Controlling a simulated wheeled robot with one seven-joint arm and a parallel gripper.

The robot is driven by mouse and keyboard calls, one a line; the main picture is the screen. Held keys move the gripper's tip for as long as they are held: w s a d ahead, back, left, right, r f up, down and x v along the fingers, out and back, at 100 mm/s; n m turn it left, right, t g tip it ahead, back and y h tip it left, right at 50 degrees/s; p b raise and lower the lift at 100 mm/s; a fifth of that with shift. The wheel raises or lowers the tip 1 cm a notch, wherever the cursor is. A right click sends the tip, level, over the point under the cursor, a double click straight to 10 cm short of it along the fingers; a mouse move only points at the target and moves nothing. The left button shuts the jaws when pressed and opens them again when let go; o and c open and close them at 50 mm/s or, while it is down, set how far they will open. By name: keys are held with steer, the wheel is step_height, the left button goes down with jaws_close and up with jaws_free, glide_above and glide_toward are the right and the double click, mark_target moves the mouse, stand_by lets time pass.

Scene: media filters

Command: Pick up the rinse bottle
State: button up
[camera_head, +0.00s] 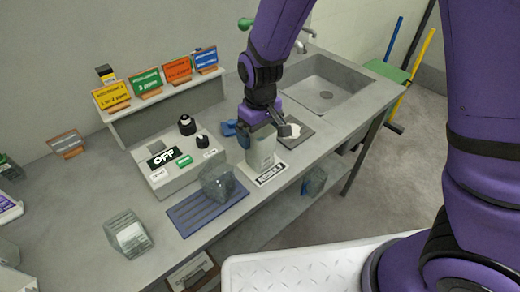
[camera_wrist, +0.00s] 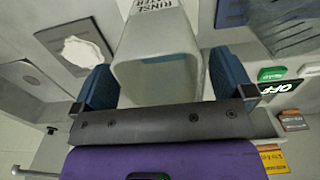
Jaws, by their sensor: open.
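The rinse bottle (camera_head: 261,155) is a pale grey-green, square-sided container. It stands upright on the bench by a black-and-white label plate. In the wrist view the bottle (camera_wrist: 157,45) carries dark "RINSE WATER" lettering and lies between my two blue fingers. My gripper (camera_wrist: 165,84) is open, with a finger on each side of the bottle; a gap shows on at least the left. In the head view my gripper (camera_head: 262,128) is above and around the bottle's top, and hides part of it.
A clear box stands on a blue ribbed mat (camera_head: 190,222) to the left. Behind is a grey control box (camera_head: 160,177) with an "OFF" sign and black knobs. A dark tray (camera_head: 304,128) with a white piece lies to the right, before the sink (camera_head: 335,78).

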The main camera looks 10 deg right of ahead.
steer(key=shift+f, duration=1.45)
steer(key=c, duration=1.3)
steer(key=shift+c, duration=0.2)
steer(key=shift+r, duration=0.15)
